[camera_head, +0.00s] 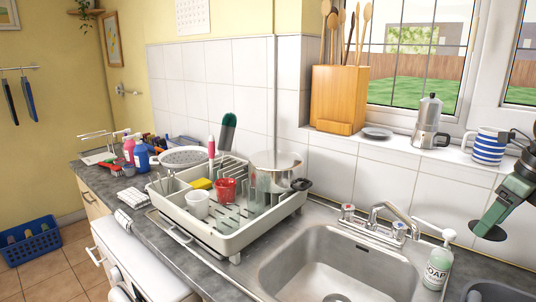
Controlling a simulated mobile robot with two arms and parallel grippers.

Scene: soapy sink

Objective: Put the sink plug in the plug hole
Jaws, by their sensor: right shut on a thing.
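My right gripper (493,222) comes in from the right edge, a green and dark arm end pointing down and left. It is shut on the sink plug (488,233), a small dark disc held in the air to the right of the soap bottle. The sink (325,262) is a grey metal basin at the bottom middle. The plug hole (336,297) shows as a dark round spot in its floor, partly cut off by the lower edge. The plug is apart from the hole, up and to its right. My left gripper is not in view.
A soap bottle (438,262) stands on the sink's right rim, between plug and basin. The tap (390,222) reaches over the back rim. A dish rack (235,236) with cups and a pot fills the left counter. A striped mug (488,146) stands on the sill.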

